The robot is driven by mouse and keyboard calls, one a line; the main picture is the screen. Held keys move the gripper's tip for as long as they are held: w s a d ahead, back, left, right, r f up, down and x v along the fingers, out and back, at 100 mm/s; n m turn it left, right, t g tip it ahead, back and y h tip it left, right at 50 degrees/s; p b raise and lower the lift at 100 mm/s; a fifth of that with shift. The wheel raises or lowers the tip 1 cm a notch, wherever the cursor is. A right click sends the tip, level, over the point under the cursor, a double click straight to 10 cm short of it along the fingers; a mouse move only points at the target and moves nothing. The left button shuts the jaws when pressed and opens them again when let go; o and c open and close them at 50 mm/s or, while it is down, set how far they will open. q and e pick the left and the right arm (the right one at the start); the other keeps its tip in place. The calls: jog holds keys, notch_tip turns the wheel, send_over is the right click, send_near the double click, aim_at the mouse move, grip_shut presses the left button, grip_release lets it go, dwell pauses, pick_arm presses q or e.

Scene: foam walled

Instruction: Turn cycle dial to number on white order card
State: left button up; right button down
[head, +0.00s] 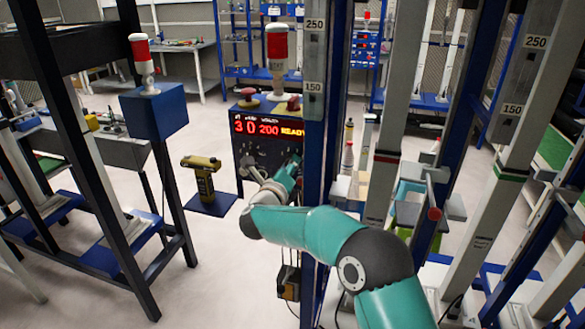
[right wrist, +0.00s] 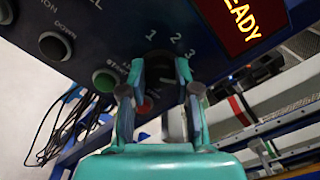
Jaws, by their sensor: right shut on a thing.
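The dark control panel (head: 262,152) stands near the middle of the head view, with a lit red and yellow display (head: 268,127) reading "3 0 200 READY". My right gripper (head: 293,165) reaches its face from the right. In the right wrist view, the right gripper (right wrist: 158,78) is shut on the dark cycle dial (right wrist: 160,66), one finger on each side. The numbers 1, 2 and 3 arc above the dial. The dial's pointer is too dark to read. I cannot pick out the white order card in either view. My left gripper is not in view.
A green button (right wrist: 104,80) sits just left of the dial, and a red button (right wrist: 145,105) lies below, partly behind the gripper. A blue upright post (head: 316,150) stands right beside the panel and my arm. A yellow tool (head: 203,175) stands to the left.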

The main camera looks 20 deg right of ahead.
jog(key=shift+a+f+n+p, duration=0.15)
jog(key=shift+n+p, duration=0.7)
jog(key=shift+n, duration=3)
jog(key=shift+d+f+n+p, duration=0.15)
jog(key=shift+n+p, duration=0.7)
jog(key=shift+n, duration=3.05)
jog(key=shift+a+f+n+p, duration=0.2)
jog(key=shift+n+p, duration=0.65)
jog(key=shift+n, duration=3)
jog(key=shift+f, duration=0.1)
jog(key=c, duration=0.9)
grip_release()
jog(key=shift+d, duration=0.1)
jog(key=shift+o, duration=0.3)
jog(key=shift+r, duration=0.25)
jog(key=shift+r, duration=0.1)
